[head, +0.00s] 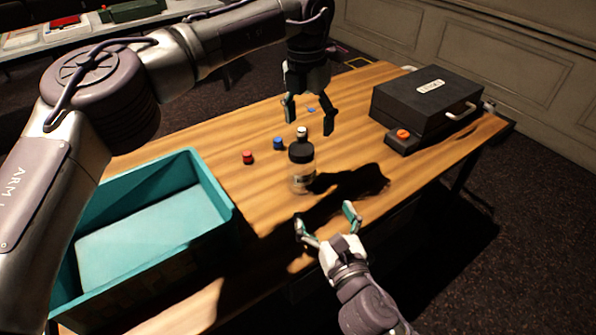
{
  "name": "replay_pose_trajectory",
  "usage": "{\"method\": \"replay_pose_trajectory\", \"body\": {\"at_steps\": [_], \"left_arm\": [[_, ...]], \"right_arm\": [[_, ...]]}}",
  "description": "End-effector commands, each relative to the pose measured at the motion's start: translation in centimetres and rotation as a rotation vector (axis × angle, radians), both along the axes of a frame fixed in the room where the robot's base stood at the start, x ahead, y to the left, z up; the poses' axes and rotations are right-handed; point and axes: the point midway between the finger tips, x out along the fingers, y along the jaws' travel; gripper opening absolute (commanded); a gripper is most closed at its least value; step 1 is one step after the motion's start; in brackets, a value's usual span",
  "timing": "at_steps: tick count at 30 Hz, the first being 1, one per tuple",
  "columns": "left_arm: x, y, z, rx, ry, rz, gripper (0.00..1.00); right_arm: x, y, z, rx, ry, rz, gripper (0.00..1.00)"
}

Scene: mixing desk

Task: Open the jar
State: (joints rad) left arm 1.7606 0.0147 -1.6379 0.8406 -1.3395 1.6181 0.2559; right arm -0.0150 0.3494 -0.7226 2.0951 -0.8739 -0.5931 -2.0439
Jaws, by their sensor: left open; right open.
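Nothing is held in either gripper.
A teal bin (213,190) stands at the left. A red piece (248,157) and a blue piece (278,144) lie left of the jar. A black case (425,98) and a box with an orange button (403,134) sit at the right. The table between jar and case is clear.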

Motion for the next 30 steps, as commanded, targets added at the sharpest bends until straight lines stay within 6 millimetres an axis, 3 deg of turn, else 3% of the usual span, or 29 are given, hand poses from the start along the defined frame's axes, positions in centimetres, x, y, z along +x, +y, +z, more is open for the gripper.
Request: {"method": "replay_pose_trajectory", "body": {"at_steps": [3, 8, 21, 30], "left_arm": [[0.5, 1.5, 1.0, 0.054, -0.013, 0.024, 0.79], [0.5, 1.6, 1.2, 0.059, -0.014, 0.027, 0.79], [0.5, 1.5, 1.1, 0.055, -0.013, 0.024, 0.79], [0.5, 1.5, 1.1, 0.055, -0.013, 0.024, 0.79]], "right_arm": [[0.2, 0.4, 0.0, -0.034, -0.021, 0.012, 0.97], [1.7, 0.9, 0.1, -0.037, -0.024, 0.013, 0.97], [9.7, 3.4, 0.1, -0.034, -0.021, 0.011, 0.97], [12.8, 4.4, 0.0, -0.033, -0.02, 0.012, 0.97]]}}
